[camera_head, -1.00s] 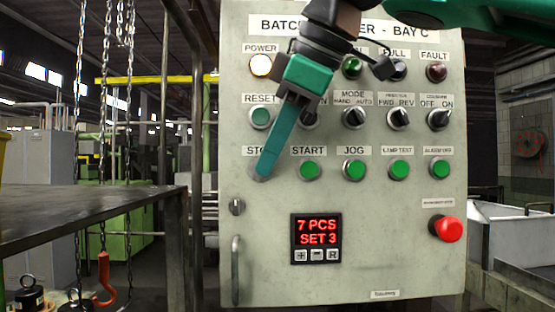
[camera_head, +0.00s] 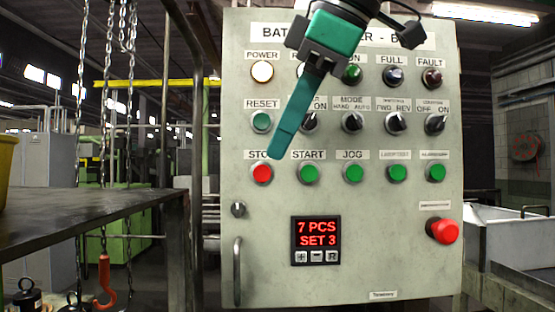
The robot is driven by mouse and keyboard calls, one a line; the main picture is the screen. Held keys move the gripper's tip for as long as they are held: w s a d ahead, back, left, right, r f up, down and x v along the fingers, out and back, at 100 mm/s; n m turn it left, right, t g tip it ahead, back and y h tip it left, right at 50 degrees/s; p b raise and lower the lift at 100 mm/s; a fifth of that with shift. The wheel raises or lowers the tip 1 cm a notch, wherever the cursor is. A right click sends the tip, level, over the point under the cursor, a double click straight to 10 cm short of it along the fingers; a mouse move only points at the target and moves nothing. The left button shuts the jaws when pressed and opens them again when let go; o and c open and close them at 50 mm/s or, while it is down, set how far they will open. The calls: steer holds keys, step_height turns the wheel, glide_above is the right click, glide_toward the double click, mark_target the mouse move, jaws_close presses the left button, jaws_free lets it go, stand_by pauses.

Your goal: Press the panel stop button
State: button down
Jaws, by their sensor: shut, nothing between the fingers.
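The stop button (camera_head: 262,173) is a red round button at the left end of the lower button row on the grey control panel (camera_head: 375,240). Its label above is partly covered by my gripper. My gripper (camera_head: 274,156) is shut and empty, its teal fingers pointing down and left. In the picture its tip lies just above and right of the red button, over the label's edge. The button's face is in full view, and the tip appears clear of it.
Green START (camera_head: 309,174) and JOG (camera_head: 353,173) buttons sit to the right, with RESET (camera_head: 262,122) above. A red mushroom button (camera_head: 443,231) juts out at lower right. A handle (camera_head: 238,271) is at lower left. A dark table (camera_head: 100,212) and hanging chains stand left.

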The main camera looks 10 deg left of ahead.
steer(key=v, duration=0.6)
steer(key=shift+s, duration=0.15)
steer(key=shift+d+r, duration=0.15)
steer(key=w+d+f+m+g+h, duration=0.15)
steer(key=w+d+f+m, duration=0.5)
steer(key=d+f, duration=0.7)
steer(key=w+d+f+m+h, duration=0.3)
steer(key=d+f+m, duration=0.7)
steer(key=d+f, duration=0.4)
steer(key=s+d+f+m+g, duration=0.2)
steer(key=s+d+f+m, duration=0.35)
steer(key=d+f, duration=0.75)
steer(key=s+d+f+m+h, duration=0.1)
steer(key=s+d+f+m, duration=0.3)
steer(key=s+f, duration=0.8)
steer(key=shift+f+g, duration=0.45)
steer(key=shift+f, duration=0.4)
